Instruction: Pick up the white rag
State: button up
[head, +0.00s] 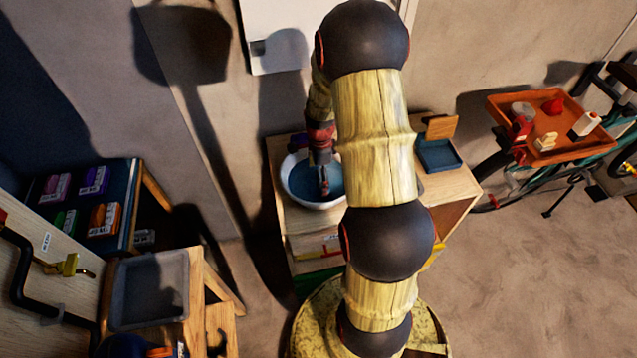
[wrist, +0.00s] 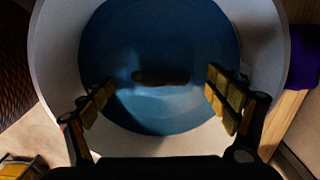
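My gripper (wrist: 158,98) is open, its two yellow-padded fingers spread wide over a white basin (wrist: 55,50) with a blue inside. In the head view the gripper (head: 324,186) points down into the same basin (head: 313,206), which stands on a wooden cabinet. Between the fingers in the wrist view, a small dark brown shape and a pale, blurred patch show against the blue. I cannot tell whether the pale patch is a rag or a reflection. No white rag is clearly seen in either view. Nothing is visibly held.
The wooden cabinet (head: 460,188) also bears a blue open box (head: 438,156) right of the basin. An orange tray (head: 505,110) with small items is farther right. A grey tray (head: 150,290) and a dark shelf of coloured packs (head: 82,228) are at left.

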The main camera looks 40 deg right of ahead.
jog(key=c, duration=1.2)
jog(key=shift+o, duration=0.2)
jog(key=shift+r, duration=0.1)
